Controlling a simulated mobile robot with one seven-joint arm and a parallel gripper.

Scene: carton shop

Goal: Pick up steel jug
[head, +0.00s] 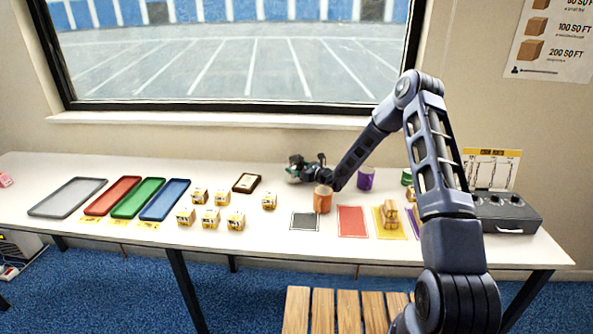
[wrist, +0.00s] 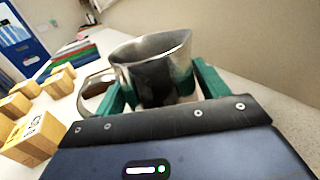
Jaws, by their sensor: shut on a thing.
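The steel jug (wrist: 152,65) is a shiny metal vessel with a handle on its left side in the wrist view. My gripper (wrist: 155,88) has its green fingers on either side of the jug and is shut on it. The jug's lower part is hidden behind the gripper body. In the head view my gripper (head: 308,166) is low over the back of the white table, behind the orange cup. The jug is small and mostly hidden there, and I cannot tell whether it touches the table.
An orange cup (head: 322,199) stands close in front of my gripper, with a purple cup (head: 365,178) to the right. Several small yellow cartons (head: 236,221) are at left, beyond them coloured trays (head: 165,200). A black box (head: 507,213) stands at the right end.

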